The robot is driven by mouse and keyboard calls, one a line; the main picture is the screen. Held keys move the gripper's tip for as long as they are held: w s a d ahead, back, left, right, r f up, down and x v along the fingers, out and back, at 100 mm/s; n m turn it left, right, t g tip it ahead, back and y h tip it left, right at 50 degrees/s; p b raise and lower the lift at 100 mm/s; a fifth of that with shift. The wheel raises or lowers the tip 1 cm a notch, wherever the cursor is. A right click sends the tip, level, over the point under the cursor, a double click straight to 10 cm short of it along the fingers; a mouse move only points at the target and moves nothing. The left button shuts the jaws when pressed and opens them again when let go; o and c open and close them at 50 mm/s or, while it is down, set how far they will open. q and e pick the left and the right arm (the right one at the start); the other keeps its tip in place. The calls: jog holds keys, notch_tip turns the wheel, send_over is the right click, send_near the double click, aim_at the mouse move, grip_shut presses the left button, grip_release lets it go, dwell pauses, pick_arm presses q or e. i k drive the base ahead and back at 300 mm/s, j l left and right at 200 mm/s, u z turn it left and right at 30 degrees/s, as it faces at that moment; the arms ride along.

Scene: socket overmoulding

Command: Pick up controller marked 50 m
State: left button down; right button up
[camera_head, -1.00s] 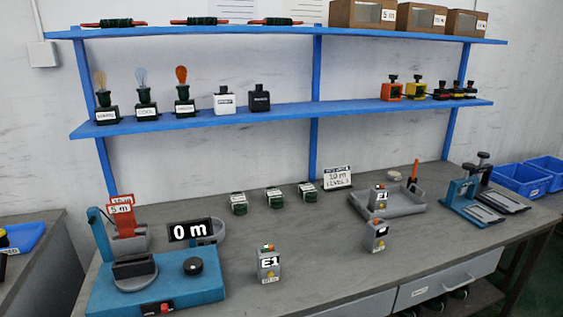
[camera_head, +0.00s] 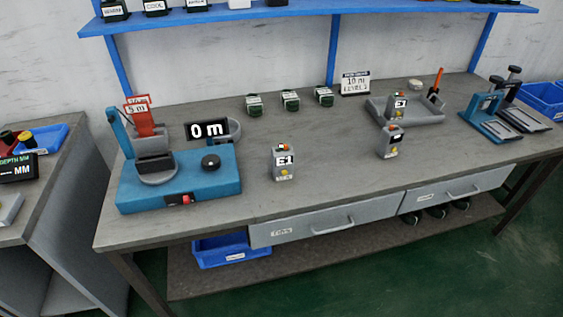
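Three small grey controllers are in view on the workbench. One marked E1 (camera_head: 283,163) stands upright at the front middle, with a small label at its base that I cannot read. A second controller (camera_head: 389,142) stands to its right, its marking unclear. A third one (camera_head: 397,106), its display seemingly E1, stands in a grey tray (camera_head: 425,116) behind. I cannot make out a 50 m marking on any of them. Neither of my grippers is in view.
A blue machine (camera_head: 205,185) with a black knob and a 0 m display (camera_head: 207,130) stands at the left of the bench. Several green-black coils line the back near a 10 m sign (camera_head: 355,83). Blue-grey fixtures (camera_head: 487,115) stand at the right.

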aim_at(280, 160)
jog(key=i+l, duration=0.45)
jog(key=i, duration=0.15)
jog(key=i+u, duration=0.1)
jog(key=u, duration=0.3)
jog(key=l+u, duration=0.15)
jog(key=u, duration=0.2)
jog(key=i+l+u, duration=0.1)
jog(key=u, duration=0.8)
